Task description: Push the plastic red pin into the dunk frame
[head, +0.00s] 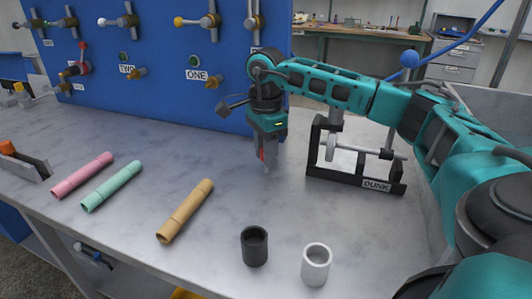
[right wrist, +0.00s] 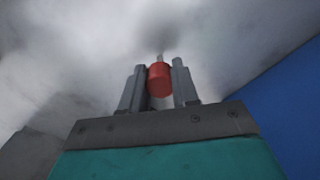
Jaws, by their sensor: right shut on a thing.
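My right gripper (head: 268,158) hangs in the middle of the table, pointing down, just left of the dunk frame. It is shut on the red pin (right wrist: 159,80), which sits between the two fingers in the right wrist view. The dunk frame (head: 350,179) is a black stand with a "DUNK" label, standing on the table to the right of the gripper. A grey horizontal rod with a round disc lies across it. My left gripper is not in view.
A blue panel (head: 150,85) with valves and labels stands behind the table. Pink (head: 82,175), green (head: 112,187) and tan (head: 185,212) tubes lie at the left. A black cup (head: 254,246) and a white cup (head: 316,265) stand in front. The table between tan tube and frame is clear.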

